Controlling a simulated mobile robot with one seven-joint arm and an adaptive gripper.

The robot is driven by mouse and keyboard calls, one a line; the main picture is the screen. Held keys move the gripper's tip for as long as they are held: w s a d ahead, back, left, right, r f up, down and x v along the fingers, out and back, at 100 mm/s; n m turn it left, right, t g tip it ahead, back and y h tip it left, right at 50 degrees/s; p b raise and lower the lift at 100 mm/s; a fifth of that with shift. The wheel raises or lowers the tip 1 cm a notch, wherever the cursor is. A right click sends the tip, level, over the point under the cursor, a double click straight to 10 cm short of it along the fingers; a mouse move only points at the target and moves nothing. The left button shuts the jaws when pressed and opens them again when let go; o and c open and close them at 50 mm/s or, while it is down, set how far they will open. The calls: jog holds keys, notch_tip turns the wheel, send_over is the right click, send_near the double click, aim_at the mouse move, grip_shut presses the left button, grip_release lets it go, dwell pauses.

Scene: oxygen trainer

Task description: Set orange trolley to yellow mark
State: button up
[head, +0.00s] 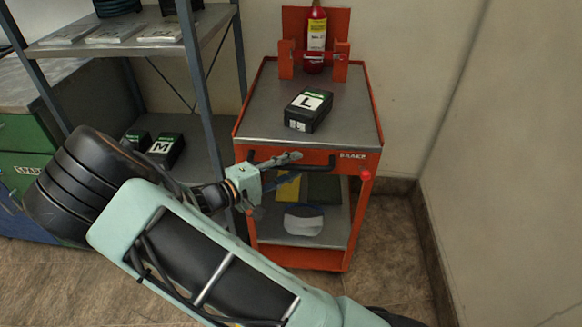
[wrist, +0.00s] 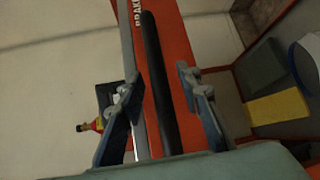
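The orange trolley (head: 312,258) stands against the back wall near the right corner, with a grey top and a lower shelf. Its front panel reads BRAKE beside a red knob (head: 366,175). A dark handle bar (head: 318,164) crosses that panel; it also shows in the wrist view (wrist: 158,80). My gripper (head: 284,160) is at the left part of the handle. In the wrist view my gripper (wrist: 157,84) is open, with the bar running between its two fingers and gaps on both sides. I cannot tell whether the bar is touched. No yellow floor mark shows.
On the trolley top are a black box marked L (head: 308,108) and a red bottle (head: 315,42) in an orange holder. Its lower shelf holds a yellow item (head: 288,188) and a white-and-blue item (head: 304,219). A metal rack (head: 210,75) stands close left; the right wall is near.

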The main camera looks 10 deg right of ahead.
grip_shut()
dwell(0.4)
